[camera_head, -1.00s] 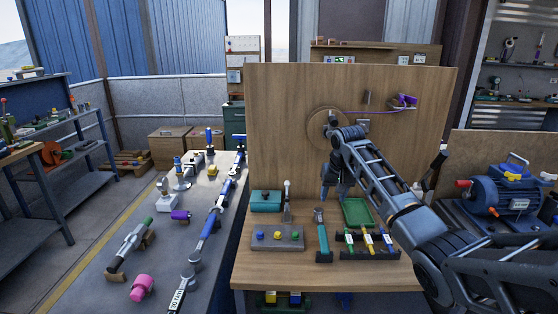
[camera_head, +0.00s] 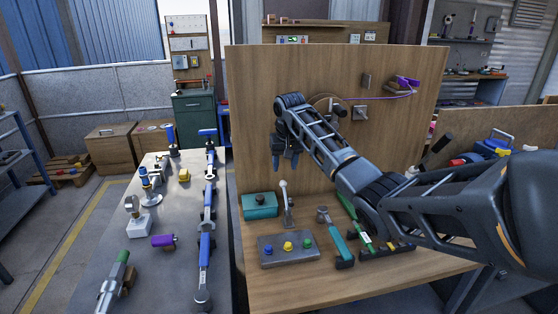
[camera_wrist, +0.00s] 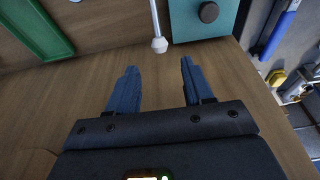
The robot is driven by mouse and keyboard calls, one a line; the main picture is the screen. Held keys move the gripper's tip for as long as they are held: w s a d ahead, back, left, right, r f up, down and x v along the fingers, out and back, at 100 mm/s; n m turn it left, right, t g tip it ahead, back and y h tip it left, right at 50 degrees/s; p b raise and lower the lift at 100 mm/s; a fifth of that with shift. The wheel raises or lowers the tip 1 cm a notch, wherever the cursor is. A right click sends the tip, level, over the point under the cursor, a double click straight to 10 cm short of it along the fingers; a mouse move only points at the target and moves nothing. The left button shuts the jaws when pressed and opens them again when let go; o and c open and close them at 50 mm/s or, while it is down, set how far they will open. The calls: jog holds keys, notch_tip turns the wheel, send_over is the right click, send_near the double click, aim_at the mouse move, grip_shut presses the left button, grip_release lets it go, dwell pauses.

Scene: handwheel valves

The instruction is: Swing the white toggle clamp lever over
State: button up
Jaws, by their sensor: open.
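The white toggle clamp lever (camera_head: 284,192) stands nearly upright on the wooden bench, with a pale knob at its top. In the wrist view the lever (camera_wrist: 158,44) shows just beyond my fingertips, its knob roughly in line with the gap between them. My gripper (camera_head: 286,164) hangs above the lever, pointing down, open and empty. In the wrist view my gripper (camera_wrist: 158,66) has its two blue fingers spread, and nothing is between them. The clamp's base is outside the wrist view.
A teal box (camera_head: 260,207) with a dark knob stands left of the lever. A grey button panel (camera_head: 288,250) is in front, and a teal-handled tool (camera_head: 335,238) lies to the right. The wooden back panel (camera_head: 250,110) rises behind. A green tray (camera_wrist: 42,30) shows in the wrist view.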

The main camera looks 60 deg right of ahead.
aim_at(283, 181)
jog(key=b+x, duration=0.3)
jog(key=x, duration=0.2)
jog(key=shift+f, duration=0.45)
jog(key=b+x, duration=0.2)
jog(key=b, duration=0.1)
jog(key=shift+f, duration=0.15)
jog(key=shift+w+p, duration=0.1)
jog(key=shift+p, duration=0.2)
jog(key=c, duration=0.8)
jog(key=shift+o, duration=0.2)
